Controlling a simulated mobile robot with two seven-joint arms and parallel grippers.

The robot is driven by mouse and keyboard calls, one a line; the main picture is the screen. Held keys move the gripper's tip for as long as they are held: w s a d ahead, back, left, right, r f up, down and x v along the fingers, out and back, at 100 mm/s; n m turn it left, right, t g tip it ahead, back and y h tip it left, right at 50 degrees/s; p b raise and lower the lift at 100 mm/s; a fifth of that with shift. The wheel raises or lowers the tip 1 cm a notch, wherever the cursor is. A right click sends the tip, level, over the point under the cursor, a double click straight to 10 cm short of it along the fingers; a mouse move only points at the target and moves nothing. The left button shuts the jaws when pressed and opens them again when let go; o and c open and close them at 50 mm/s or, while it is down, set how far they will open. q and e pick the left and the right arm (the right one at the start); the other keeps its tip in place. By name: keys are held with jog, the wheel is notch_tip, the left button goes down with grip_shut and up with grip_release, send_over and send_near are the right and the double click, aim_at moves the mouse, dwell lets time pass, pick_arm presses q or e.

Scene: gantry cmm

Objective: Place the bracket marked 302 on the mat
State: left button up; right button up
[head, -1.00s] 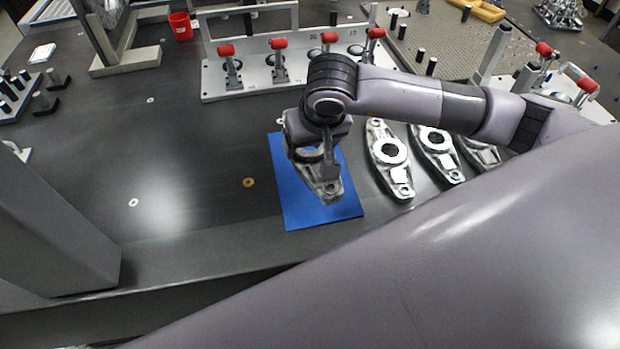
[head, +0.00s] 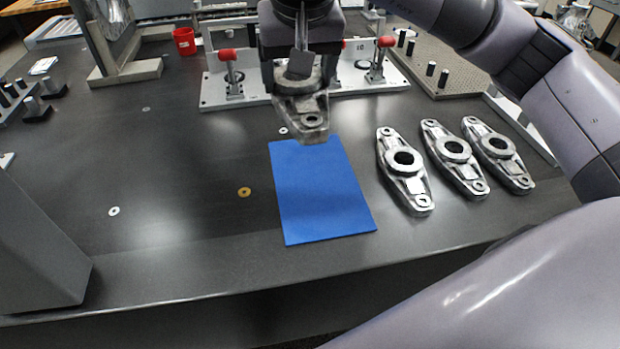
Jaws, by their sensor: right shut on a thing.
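My right gripper (head: 300,68) is shut on a grey metal bracket (head: 301,108). It holds the bracket in the air, where its lower end overlaps the far edge of the blue mat (head: 324,200) in the picture. The rest of the mat is bare. The gripper hides the upper part of the bracket, and I cannot read a number on it. Three similar brackets lie on the dark table right of the mat: one nearest the mat (head: 414,185), a middle one (head: 470,180) and a far right one (head: 515,175). My left gripper is not in view.
A metal fixture with red-handled clamps (head: 235,90) stands behind the mat. A perforated plate with pegs (head: 455,72) is at the back right, a red cup (head: 184,42) at the back left. The table (head: 190,190) left of the mat is mostly clear, with small washers.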

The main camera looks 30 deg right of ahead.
notch_tip(320, 180, down, 14)
jog(key=shift+r+b, duration=0.1)
jog(key=shift+b, duration=0.8)
jog(key=shift+f, duration=0.8)
notch_tip(320, 180, down, 3)
jog(key=shift+f+b, duration=0.2)
jog(key=shift+b, duration=0.15)
jog(key=o, duration=1.6)
jog(key=shift+f, duration=0.1)
pick_arm(q)
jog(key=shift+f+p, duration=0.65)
jog(key=shift+p, duration=0.15)
pick_arm(e)
jog(key=v, duration=1.2)
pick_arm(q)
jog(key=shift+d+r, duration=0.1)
